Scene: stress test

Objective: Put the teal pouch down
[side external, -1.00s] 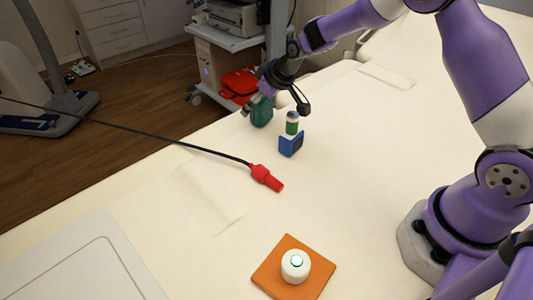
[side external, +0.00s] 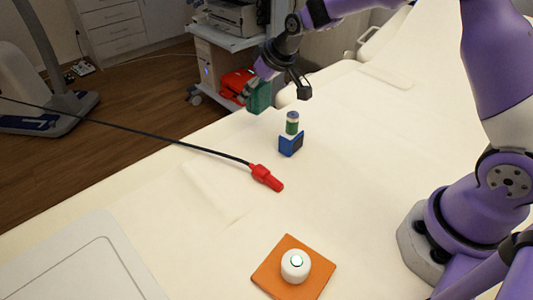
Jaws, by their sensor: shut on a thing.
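The teal pouch (side external: 259,97) is held in my gripper (side external: 268,84) at the far edge of the pale table (side external: 345,170). My gripper is shut on it, and the fingers hide part of its upper side. The pouch looks raised a little above the table, but the exact gap cannot be told from this view.
A blue block (side external: 291,144) with a green cylinder (side external: 292,123) stands just in front of the pouch. A red connector (side external: 266,178) on a black cable lies nearer. A white round button (side external: 295,265) sits on an orange mat (side external: 315,286). The table's right-middle is clear.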

